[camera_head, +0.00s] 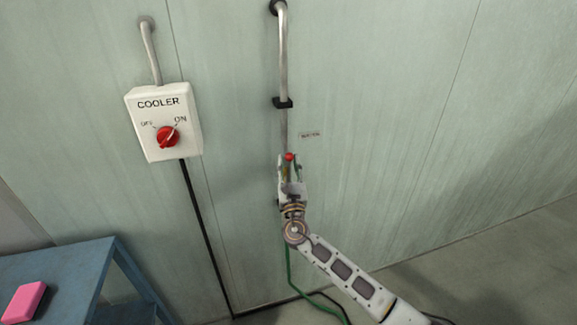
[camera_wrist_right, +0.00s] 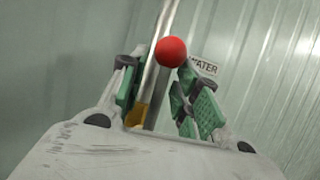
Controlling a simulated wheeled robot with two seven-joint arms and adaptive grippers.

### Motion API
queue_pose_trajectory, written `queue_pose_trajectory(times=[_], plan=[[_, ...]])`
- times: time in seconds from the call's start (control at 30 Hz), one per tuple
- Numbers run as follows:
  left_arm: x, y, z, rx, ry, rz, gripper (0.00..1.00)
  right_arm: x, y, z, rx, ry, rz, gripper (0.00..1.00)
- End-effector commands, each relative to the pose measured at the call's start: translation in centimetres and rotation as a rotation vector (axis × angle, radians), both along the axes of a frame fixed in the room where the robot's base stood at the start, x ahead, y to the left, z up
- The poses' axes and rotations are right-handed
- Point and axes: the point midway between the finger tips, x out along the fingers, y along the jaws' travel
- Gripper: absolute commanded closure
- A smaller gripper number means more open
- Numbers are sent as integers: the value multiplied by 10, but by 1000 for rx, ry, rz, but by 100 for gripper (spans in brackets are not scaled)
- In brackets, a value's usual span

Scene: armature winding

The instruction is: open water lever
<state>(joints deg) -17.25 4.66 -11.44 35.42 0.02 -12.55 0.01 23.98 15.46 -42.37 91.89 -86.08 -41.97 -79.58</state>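The water lever's red ball knob (camera_head: 289,156) shows in front of the vertical metal pipe (camera_head: 284,60) on the wall. In the right wrist view the red knob (camera_wrist_right: 171,51) appears between and just beyond the fingertips. My right gripper (camera_head: 290,167) is at the knob with its fingers apart; its green finger pads show on either side in the right wrist view (camera_wrist_right: 160,90). A brassy valve part (camera_wrist_right: 137,115) shows between the fingers. I cannot tell whether a finger touches the knob. The rest of the lever is hidden. My left gripper is not in view.
A small "WATER" label (camera_wrist_right: 203,66) is on the wall right of the pipe. A white cooler box (camera_head: 163,121) with a red dial is on the wall to the left. A blue table (camera_head: 75,265) with a pink block (camera_head: 24,302) stands lower left. Green hose (camera_head: 290,268) hangs below the gripper.

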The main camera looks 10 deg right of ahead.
Motion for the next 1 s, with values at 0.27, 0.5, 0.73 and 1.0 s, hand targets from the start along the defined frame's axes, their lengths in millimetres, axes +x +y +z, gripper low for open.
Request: queue_pose_trajectory(times=[0.27, 0.5, 0.73, 1.0], plan=[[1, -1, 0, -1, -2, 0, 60, -16, 0, -8, -1, 2, 1, 68], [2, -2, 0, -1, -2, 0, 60, -40, 0, -18, 0, 2, 1, 68], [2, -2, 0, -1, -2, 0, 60, -65, 0, -28, 1, 2, 1, 68], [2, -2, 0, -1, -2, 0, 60, -93, 1, -40, -1, 2, 2, 68]])
